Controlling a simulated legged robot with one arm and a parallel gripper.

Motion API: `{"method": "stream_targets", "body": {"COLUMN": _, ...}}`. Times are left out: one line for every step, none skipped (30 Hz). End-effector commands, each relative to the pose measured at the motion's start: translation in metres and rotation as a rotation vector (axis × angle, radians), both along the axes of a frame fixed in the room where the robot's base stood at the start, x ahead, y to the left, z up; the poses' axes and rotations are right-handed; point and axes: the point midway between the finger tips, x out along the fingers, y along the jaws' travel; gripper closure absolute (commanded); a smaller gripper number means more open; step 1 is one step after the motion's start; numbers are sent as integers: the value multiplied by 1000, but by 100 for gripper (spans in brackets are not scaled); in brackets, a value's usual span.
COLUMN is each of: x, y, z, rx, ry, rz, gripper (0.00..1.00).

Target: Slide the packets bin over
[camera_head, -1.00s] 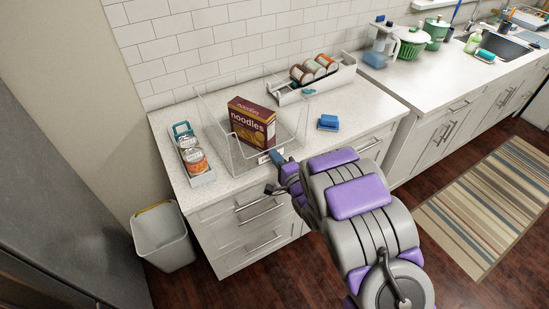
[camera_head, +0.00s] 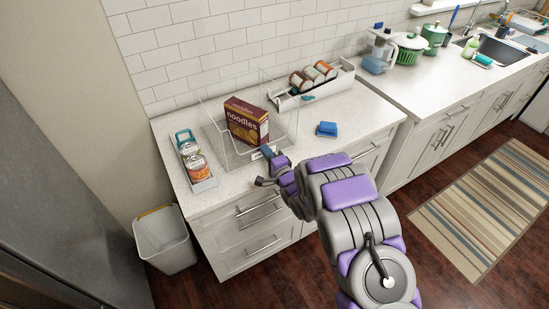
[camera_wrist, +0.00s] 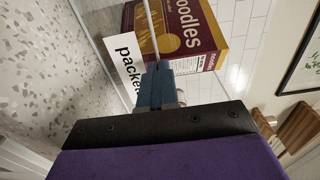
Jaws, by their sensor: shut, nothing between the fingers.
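The clear packets bin (camera_head: 232,150) stands on the counter with a dark red noodles box (camera_head: 246,121) inside it. In the wrist view its white label reading "packets" (camera_wrist: 128,66) is close to my fingers, and the noodles box (camera_wrist: 185,30) shows behind it. My gripper (camera_head: 266,167) is at the bin's front near the label. In the wrist view the blue fingertips (camera_wrist: 158,88) are together with nothing between them. I cannot tell whether they touch the bin's front wall.
A narrow caddy with cans (camera_head: 203,184) stands left of the bin. A white rack with several jars (camera_head: 318,90) is behind right. A blue sponge (camera_head: 327,129) lies to the right, with bare counter around it. A waste bin (camera_head: 164,240) stands on the floor.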

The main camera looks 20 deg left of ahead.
Motion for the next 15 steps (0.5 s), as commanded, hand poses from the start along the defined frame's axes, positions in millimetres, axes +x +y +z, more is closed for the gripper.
{"method": "stream_targets", "body": {"x": 4, "y": 5, "z": 2, "rx": 1, "ry": 1, "rz": 0, "gripper": 100}}
{"method": "stream_targets", "body": {"x": 7, "y": 8, "z": 2, "rx": 2, "ry": 1, "rz": 0, "gripper": 100}}
{"method": "stream_targets", "body": {"x": 11, "y": 13, "z": 3, "rx": 3, "ry": -1, "rz": 0, "gripper": 100}}
{"method": "stream_targets", "body": {"x": 14, "y": 15, "z": 3, "rx": 3, "ry": -3, "rz": -1, "gripper": 100}}
{"method": "stream_targets", "body": {"x": 17, "y": 18, "z": 3, "rx": 1, "ry": -1, "rz": -1, "gripper": 100}}
{"method": "stream_targets", "body": {"x": 20, "y": 22, "z": 1, "rx": 0, "ry": 1, "rz": -1, "gripper": 100}}
{"method": "stream_targets", "body": {"x": 23, "y": 25, "z": 1, "rx": 0, "ry": 1, "rz": 0, "gripper": 100}}
{"method": "stream_targets", "body": {"x": 26, "y": 28, "z": 1, "rx": 1, "ry": -1, "rz": 0, "gripper": 100}}
{"method": "stream_targets", "body": {"x": 29, "y": 32, "z": 2, "rx": 2, "ry": -2, "rz": 0, "gripper": 100}}
{"method": "stream_targets", "body": {"x": 32, "y": 35, "z": 2, "rx": 2, "ry": -2, "rz": 0, "gripper": 100}}
{"method": "stream_targets", "body": {"x": 34, "y": 38, "z": 2, "rx": 1, "ry": -1, "rz": 0, "gripper": 100}}
{"method": "stream_targets", "body": {"x": 38, "y": 41, "z": 2, "rx": 0, "ry": -1, "rz": 0, "gripper": 100}}
{"method": "stream_targets", "body": {"x": 41, "y": 44, "z": 2, "rx": 1, "ry": -2, "rz": 0, "gripper": 100}}
{"method": "stream_targets", "body": {"x": 43, "y": 47, "z": 1, "rx": 1, "ry": -2, "rz": 0, "gripper": 100}}
{"method": "stream_targets", "body": {"x": 46, "y": 50, "z": 0, "rx": 0, "ry": -1, "rz": 0, "gripper": 100}}
